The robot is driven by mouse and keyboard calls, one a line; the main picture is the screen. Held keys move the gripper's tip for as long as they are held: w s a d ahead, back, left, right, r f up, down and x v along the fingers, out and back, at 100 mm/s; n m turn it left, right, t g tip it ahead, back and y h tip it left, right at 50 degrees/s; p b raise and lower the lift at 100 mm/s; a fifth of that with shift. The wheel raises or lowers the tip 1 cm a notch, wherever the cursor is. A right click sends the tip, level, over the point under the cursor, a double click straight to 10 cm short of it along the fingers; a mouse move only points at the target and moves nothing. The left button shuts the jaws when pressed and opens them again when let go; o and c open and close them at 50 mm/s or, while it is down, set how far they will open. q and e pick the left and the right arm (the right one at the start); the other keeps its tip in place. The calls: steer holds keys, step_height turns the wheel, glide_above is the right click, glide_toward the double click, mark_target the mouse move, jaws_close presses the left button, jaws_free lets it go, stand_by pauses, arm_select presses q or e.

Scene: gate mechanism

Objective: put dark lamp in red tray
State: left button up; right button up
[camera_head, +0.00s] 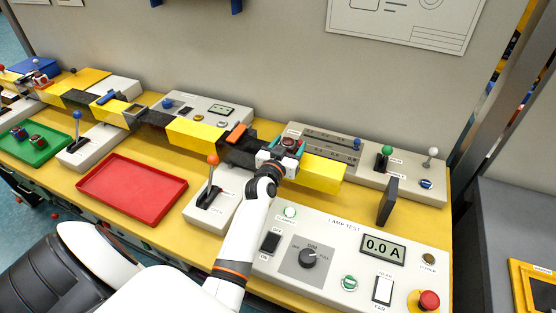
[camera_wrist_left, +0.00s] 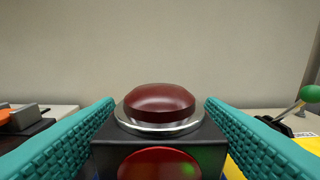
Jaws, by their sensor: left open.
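The dark lamp (camera_wrist_left: 160,103) is a black block with a dull dark-red dome in a silver ring and a red round face on its near side. In the head view the lamp (camera_head: 291,142) sits on the black-and-yellow beam. My left gripper (camera_head: 286,147) is open at the lamp. In the left wrist view its teal fingers (camera_wrist_left: 160,125) stand on either side of the block; I cannot tell whether they touch it. The red tray (camera_head: 132,190) lies empty on the yellow table, left of my left arm. My right gripper is not in view.
An orange-knobbed lever (camera_head: 212,162) stands between the tray and my left arm. A lamp test panel (camera_head: 345,262) fills the front right. A dark upright plate (camera_head: 388,201) stands behind it. A green tray (camera_head: 35,145) with lamps is at far left.

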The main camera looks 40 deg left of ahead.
arm_select(q)
steer(key=b+v, duration=0.2)
steer(key=v, duration=0.8)
steer(key=shift+a, duration=0.35)
steer(key=shift+o, duration=0.5)
steer(key=shift+s+d, duration=0.1)
steer(key=shift+s, duration=0.2)
steer(key=g+h+p, duration=0.1)
steer(key=g+p, duration=0.3)
steer(key=p, duration=0.5)
glide_toward(286, 144)
steer(key=p+x, duration=0.1)
steer(key=x, duration=0.5)
steer(key=shift+w+f, duration=0.15)
steer(key=shift+w, duration=0.1)
steer(key=shift+w+a+f+p, duration=0.15)
steer(key=shift+w+a+p, duration=0.05)
steer(key=shift+w+p, duration=0.15)
steer(key=shift+f+p+x, duration=0.25)
steer(key=shift+p+x, duration=0.35)
steer(key=shift+x, duration=1.75)
steer(key=shift+s+d, duration=0.1)
